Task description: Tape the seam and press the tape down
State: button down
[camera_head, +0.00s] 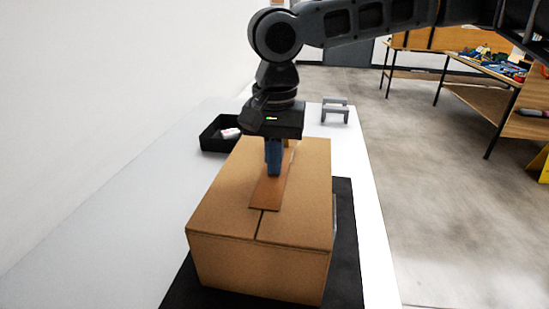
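A closed cardboard box (225,208) stands on a black mat (345,235) on a white table. A seam (261,225) runs along the middle of its top. A darker brown strip of tape (268,196) lies along the seam on the middle part of the top. The near end of the seam is bare. My gripper (273,170) points down over the strip, its blue fingers at or just above the tape. The fingers look close together. I cannot tell whether they touch the tape or hold anything. The far part of the seam is partly hidden behind my gripper.
A black open tray (208,138) with a small white and reddish item (230,133) stands behind the box at left. A grey stand (335,111) is at the table's far right. The white table (110,225) is clear at left. Wooden workbenches (490,80) stand beyond.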

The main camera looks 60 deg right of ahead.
notch_tip(320, 180, up, 6)
jog(key=p, duration=0.5)
jog(key=shift+p, duration=0.4)
